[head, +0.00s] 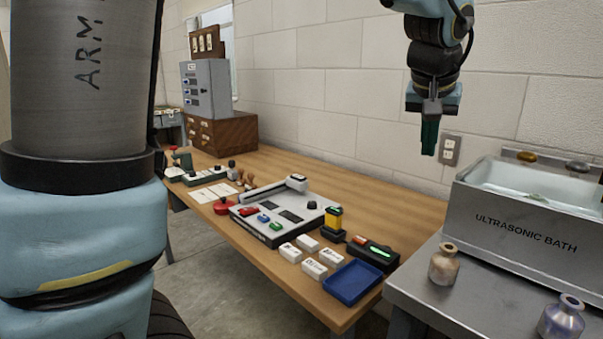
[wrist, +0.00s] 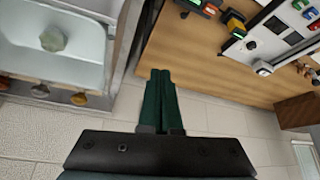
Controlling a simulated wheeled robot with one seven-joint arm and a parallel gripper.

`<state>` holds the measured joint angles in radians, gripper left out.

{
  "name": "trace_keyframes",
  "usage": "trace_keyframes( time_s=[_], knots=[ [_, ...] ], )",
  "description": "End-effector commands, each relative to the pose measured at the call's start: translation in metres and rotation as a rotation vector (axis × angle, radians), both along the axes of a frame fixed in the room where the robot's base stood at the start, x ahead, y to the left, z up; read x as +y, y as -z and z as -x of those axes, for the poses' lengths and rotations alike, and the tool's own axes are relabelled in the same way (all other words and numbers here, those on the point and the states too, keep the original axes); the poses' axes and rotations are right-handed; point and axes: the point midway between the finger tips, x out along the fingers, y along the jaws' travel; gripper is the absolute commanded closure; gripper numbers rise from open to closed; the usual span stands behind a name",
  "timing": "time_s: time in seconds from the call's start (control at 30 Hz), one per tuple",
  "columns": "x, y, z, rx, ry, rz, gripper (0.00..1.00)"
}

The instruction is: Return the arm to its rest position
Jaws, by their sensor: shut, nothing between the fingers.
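My gripper (head: 429,137) hangs at the upper right of the head view, pointing down, in front of the white block wall. Its green fingers are shut together with nothing between them. They also show shut in the wrist view (wrist: 161,92), with the wooden table beyond them. The gripper is above the gap between the wooden table (head: 340,213) and the metal bench (head: 425,285), and touches nothing that I can see. My upper arm fills the left of the head view.
The ultrasonic bath (head: 530,226) stands on the bench at right, with two small jars (head: 444,264) (head: 561,318) before it. A wall socket (head: 449,150) is behind.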

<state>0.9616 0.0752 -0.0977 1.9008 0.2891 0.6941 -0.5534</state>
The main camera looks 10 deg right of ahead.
Motion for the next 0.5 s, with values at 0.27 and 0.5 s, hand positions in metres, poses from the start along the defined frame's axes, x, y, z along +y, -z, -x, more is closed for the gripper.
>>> trace_keyframes(
  time_s=[0.27, 0.5],
  knots=[
    [0.179, 0.072, -0.071, 0.133, -0.238, -0.117, 1.00],
    [0.328, 0.123, -0.051, 0.273, -0.452, -0.155, 1.00]
  ],
)
